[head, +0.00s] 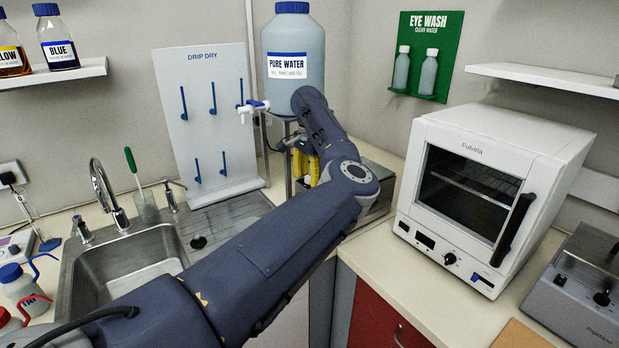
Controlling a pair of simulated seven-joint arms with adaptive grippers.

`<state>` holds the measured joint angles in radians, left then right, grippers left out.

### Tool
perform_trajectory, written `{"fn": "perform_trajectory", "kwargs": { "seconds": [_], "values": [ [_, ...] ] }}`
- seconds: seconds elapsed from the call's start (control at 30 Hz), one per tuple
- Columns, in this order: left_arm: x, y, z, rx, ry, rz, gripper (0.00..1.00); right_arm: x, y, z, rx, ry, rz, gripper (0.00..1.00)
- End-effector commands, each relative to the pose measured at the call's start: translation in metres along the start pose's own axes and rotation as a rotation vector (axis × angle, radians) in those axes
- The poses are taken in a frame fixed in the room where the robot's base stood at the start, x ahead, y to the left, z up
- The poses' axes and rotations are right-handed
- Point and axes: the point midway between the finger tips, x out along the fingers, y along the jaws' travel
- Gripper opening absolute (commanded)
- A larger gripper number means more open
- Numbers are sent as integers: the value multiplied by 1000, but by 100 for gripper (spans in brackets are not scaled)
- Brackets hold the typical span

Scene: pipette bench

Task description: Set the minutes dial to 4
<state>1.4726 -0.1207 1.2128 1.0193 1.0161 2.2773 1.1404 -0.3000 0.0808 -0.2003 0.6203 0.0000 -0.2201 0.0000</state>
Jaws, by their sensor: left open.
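The white oven (487,192) marked "Fulvela" stands on the right counter. A small black dial (450,258) sits on its lower front panel, between a dark display and a blue-marked switch. Its markings are too small to read, and I cannot tell whether it is the minutes dial. My left arm crosses the middle of the view. My left gripper (288,146) is open below the water container, partly hidden by the arm and well left of the oven. I cannot make out its fingertips clearly. My right gripper is not in view.
A grey device (583,290) with another black knob (601,298) stands right of the oven. The oven's black door handle (513,229) juts forward. A water container (293,50) with a tap stands behind my arm. A sink (130,268) lies left. Counter before the oven is clear.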

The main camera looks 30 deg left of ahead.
Motion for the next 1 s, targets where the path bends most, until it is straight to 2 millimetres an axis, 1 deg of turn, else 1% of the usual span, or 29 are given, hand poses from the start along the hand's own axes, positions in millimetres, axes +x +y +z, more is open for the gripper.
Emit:
{"fn": "perform_trajectory", "kwargs": {
  "seconds": [0.1,0.53,0.77,1.0],
  "values": [
    [0,0,0,0,0,0,50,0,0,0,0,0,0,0],
    [0,0,0,1,0,0,0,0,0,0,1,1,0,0],
    [0,0,0,21,0,0,0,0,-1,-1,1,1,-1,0],
    [0,0,0,193,0,0,0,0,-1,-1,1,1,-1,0]
  ]
}}
